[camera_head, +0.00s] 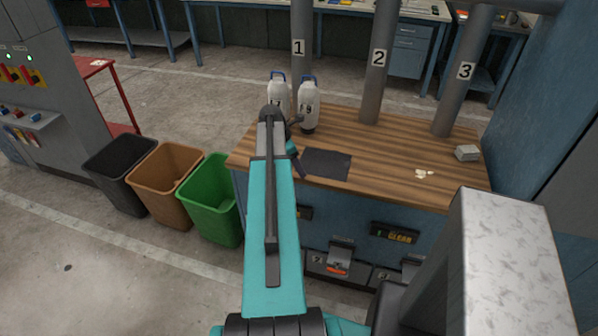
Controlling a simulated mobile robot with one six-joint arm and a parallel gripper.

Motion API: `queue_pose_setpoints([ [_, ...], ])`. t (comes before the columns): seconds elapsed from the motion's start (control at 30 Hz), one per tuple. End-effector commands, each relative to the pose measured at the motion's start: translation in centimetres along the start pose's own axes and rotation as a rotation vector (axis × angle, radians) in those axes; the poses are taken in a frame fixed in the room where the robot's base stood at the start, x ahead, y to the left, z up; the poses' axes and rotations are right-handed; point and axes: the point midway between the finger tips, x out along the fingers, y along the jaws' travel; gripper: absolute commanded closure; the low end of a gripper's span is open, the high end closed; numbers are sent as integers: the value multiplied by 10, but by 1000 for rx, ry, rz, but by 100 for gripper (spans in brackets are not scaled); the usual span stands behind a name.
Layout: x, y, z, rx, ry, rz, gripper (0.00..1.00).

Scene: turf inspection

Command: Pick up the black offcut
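A flat dark square (328,163) lies on the wooden bench top near its front edge. It is the only loose black piece I can make out on the bench. I cannot tell whether it is the black offcut or a mat. My gripper (300,168) is small and dark at the end of my teal arm, pointing down beside the left edge of the square. Whether it touches the square or hovers above it is unclear. Its fingers are too small to show whether they are open, and my arm hides part of the bench left of them.
Two white bottles (309,104) stand behind my wrist. Numbered grey posts (376,75) rise at the back of the wooden bench (400,150). Pale scraps (424,174) and a grey block (467,153) lie right. Black (118,172), brown (167,182) and green (213,205) bins stand left.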

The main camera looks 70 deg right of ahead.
Motion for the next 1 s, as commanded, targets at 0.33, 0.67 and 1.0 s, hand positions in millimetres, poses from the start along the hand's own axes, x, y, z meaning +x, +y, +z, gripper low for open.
queue_pose_setpoints([
  [0.33, 0, 0, 0, 0, 0, 0, 38],
  [0.67, 3, 0, 0, 0, 0, 0, 48],
  [1.0, 2, 0, 0, 0, 0, 0, 76],
])
